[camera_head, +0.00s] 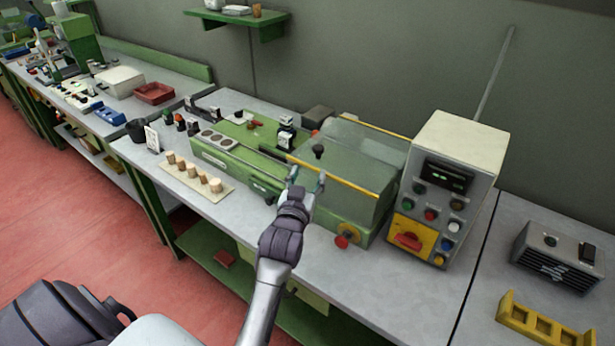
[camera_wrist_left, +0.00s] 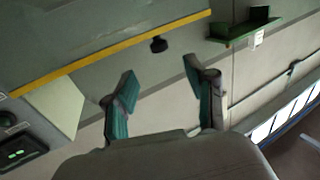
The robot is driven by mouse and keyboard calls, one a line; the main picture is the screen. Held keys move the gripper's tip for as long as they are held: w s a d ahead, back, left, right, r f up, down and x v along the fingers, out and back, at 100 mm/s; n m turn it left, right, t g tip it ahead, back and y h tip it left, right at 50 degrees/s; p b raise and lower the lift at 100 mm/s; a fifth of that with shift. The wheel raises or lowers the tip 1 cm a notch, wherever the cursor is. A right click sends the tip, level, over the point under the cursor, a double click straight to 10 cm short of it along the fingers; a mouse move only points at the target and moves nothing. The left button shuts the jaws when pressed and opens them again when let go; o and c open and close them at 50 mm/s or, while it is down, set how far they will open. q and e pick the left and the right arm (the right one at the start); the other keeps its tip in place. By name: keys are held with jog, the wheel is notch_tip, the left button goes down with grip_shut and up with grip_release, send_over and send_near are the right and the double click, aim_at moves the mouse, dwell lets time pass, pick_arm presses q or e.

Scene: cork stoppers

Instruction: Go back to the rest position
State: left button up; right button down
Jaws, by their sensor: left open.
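My left gripper (camera_head: 307,181) is open and empty in the head view. It is in front of the green machine (camera_head: 345,205), near its yellow-edged cover. In the left wrist view the two teal-padded fingers (camera_wrist_left: 160,90) are spread with nothing between them. Several cork stoppers (camera_head: 193,171) stand in a row on a pale strip (camera_head: 226,190) on the bench, to the left of the gripper and apart from it. My right gripper is not in view.
A control box (camera_head: 448,180) with buttons and a red switch stands right of the machine. A yellow holder (camera_head: 545,322) and a dark vented box (camera_head: 556,255) are at the right. A black cup (camera_head: 136,130) and red tray (camera_head: 154,93) are at the left. The front bench edge is mostly clear.

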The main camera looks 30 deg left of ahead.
pick_arm(q)
jog(key=shift+f, duration=0.1)
dwell(0.3)
jog(key=s+d+f+m+g+h, duration=0.3)
jog(key=s+d+f+g, duration=0.3)
jog(key=s+f, duration=0.5)
jog(key=s+d+f+m+g+h, duration=0.1)
jog(key=s+d+f+g, duration=0.2)
jog(key=s, duration=0.8)
jog(key=s+d+f+m+g+h, duration=0.1)
jog(key=s+d+m+g+h, duration=0.3)
jog(key=s, duration=0.7)
notch_tip(320, 180, down, 30)
jog(key=n+g+y+b, duration=0.2)
jog(key=b, duration=0.1)
jog(key=s+a+f, duration=0.2)
jog(key=s+f, duration=0.6)
jog(key=s+a+f+g+b, duration=0.1)
jog(key=s+f, duration=0.8)
jog(key=shift+a+b, duration=0.3)
jog(key=shift+a, duration=0.05)
